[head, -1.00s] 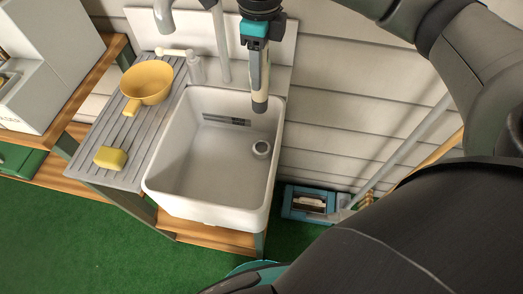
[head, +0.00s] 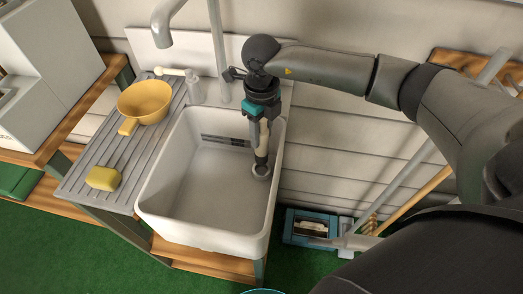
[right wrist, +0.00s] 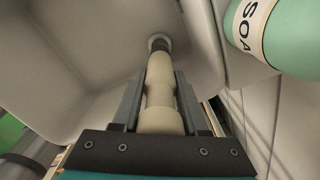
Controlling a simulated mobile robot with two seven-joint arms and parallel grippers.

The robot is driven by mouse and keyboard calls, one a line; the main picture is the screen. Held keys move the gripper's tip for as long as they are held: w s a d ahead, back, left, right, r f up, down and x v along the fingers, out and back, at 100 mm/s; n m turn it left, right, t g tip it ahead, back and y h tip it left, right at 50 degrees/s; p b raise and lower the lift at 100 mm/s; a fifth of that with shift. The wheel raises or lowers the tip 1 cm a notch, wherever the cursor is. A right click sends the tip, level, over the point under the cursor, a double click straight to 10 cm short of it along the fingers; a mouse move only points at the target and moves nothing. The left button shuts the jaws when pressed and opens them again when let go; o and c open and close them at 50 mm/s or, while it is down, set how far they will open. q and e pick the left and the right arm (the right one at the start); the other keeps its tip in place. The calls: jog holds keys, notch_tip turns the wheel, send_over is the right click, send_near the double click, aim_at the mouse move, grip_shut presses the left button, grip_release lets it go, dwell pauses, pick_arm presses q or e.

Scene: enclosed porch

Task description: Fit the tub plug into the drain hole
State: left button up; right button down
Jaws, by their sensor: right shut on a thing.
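The tub plug (head: 263,141) is a long cream piece with a dark lower end. My right gripper (head: 261,132) is shut around it inside the white sink, and the plug points down. The drain hole (head: 261,176) has a pale raised ring near the sink's right wall. The plug's dark end is at this ring; in the right wrist view the plug (right wrist: 160,78) runs between both fingers to the drain ring (right wrist: 157,37). I cannot tell how deep the end sits in the hole. My left gripper is not in view.
The white sink (head: 160,198) has walls close around my right gripper. A yellow pan (head: 146,101) and yellow sponge (head: 103,178) lie on the grey drainboard (head: 80,187). A tap (head: 168,17) hangs over the back. In the right wrist view a green soap bottle (right wrist: 290,38) is near.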

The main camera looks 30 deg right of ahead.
aim_at(261, 149)
notch_tip(261, 149, down, 2)
jog(key=shift+f, duration=0.25)
notch_tip(261, 149, down, 4)
jog(key=shift+r+b, duration=0.25)
jog(key=shift+b, duration=0.35)
jog(key=shift+f, duration=0.2)
jog(key=shift+r, duration=0.1)
jog(key=shift+f, duration=0.2)
jog(key=shift+c, duration=2.2)
grip_release()
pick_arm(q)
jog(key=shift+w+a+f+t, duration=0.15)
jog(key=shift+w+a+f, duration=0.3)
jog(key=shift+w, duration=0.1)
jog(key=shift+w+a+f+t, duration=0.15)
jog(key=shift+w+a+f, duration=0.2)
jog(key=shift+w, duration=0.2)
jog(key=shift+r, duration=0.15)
pick_arm(e)
jog(key=shift+r, duration=0.1)
